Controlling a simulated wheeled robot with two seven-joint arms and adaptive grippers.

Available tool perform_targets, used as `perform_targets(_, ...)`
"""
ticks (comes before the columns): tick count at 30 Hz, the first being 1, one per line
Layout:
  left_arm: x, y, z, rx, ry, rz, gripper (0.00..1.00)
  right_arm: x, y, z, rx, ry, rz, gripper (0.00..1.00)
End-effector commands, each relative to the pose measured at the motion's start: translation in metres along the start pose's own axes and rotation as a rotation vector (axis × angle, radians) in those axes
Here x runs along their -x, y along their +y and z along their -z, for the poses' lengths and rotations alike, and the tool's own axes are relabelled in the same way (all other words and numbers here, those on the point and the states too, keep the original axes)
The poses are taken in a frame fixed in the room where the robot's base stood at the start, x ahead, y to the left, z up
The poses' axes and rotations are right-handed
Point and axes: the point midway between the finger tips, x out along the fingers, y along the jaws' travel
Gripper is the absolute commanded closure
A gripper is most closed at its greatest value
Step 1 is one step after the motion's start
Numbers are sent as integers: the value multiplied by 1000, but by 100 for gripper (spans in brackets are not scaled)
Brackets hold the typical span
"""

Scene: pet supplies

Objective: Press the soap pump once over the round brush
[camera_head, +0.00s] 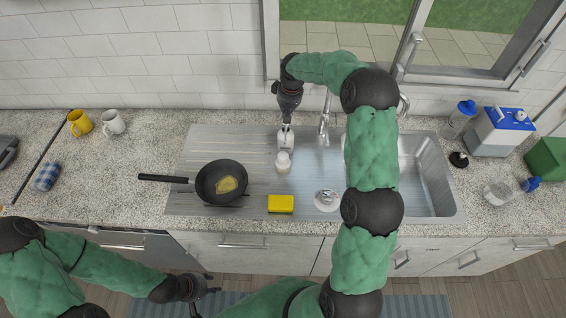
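The soap pump (284,162) is a small white bottle standing upright on the steel sink's drainboard, right of the pan. My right gripper (286,126) points down at the pump's top from behind, with a pale piece at its tips. Whether its fingers touch the pump or are closed cannot be made out. The round brush (327,200) seems to be the white disc with a grey top, lying at the drainboard's front, right of the sponge and apart from the pump. My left gripper (206,299) hangs low in front of the counter, empty, its fingers spread.
A black pan (221,184) with food and a yellow sponge (281,204) lie on the drainboard. The faucet (324,126) stands behind. My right arm crosses the sink basin (427,178). Mugs (112,122) stand left; bottles and a blue-white box (499,132) stand right.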

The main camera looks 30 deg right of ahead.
Motion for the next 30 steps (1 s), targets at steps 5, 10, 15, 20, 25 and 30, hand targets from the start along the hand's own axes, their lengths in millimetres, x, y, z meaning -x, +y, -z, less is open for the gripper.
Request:
perform_targets(5,0,0,0,0,0,0,60,0,0,0,0,0,0,100)
perform_targets(10,0,0,0,0,0,0,60,0,0,0,0,0,0,100)
perform_targets(15,0,0,0,0,0,0,60,0,0,0,0,0,0,100)
perform_targets(20,-1,0,0,0,0,0,60,-2,0,0,0,0,0,100)
perform_targets(25,-4,-2,0,0,0,0,60,-7,0,-2,0,-1,0,100)
perform_targets(30,-7,-3,0,0,0,0,60,-12,0,-3,0,-1,0,100)
